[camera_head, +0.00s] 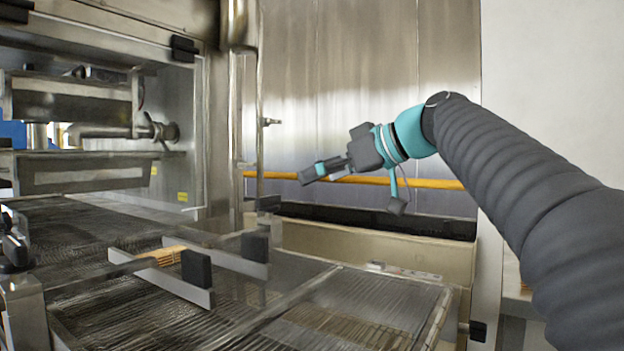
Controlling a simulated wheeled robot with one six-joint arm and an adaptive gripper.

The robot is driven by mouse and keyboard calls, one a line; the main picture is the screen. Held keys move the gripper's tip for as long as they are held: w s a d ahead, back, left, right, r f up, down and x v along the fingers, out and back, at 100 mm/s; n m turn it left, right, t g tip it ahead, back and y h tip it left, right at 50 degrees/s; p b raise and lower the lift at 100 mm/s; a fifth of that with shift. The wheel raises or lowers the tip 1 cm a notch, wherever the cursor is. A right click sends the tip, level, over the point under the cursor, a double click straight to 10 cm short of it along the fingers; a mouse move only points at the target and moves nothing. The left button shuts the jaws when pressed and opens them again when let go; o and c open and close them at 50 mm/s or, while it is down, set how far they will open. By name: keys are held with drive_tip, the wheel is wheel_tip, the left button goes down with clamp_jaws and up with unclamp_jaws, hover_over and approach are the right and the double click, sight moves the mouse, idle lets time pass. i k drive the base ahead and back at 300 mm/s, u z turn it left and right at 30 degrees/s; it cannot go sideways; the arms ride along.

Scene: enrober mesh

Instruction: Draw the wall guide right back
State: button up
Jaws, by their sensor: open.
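Two flat metal guide plates stand on the dark wire mesh belt (100,225). The nearer guide plate (150,277) carries a black block (196,268) near its right end. The farther guide plate (222,259), on the side toward the steel back wall, carries a black block (255,246) at its right end. The farther one looks like the wall guide. Tan ridged pieces (165,255) lie between the plates. My gripper (308,175) is open and empty, in the air above and to the right of both blocks, touching nothing.
The enrober's steel housing (225,120) stands at left with an upright post. A yellow pipe (440,183) runs along the steel back wall (370,80). A beige trough (370,252) lies behind the mesh. A second mesh section (350,310) at front right is clear.

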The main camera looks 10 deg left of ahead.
sight(254, 260)
drive_tip(key=k, duration=1.5)
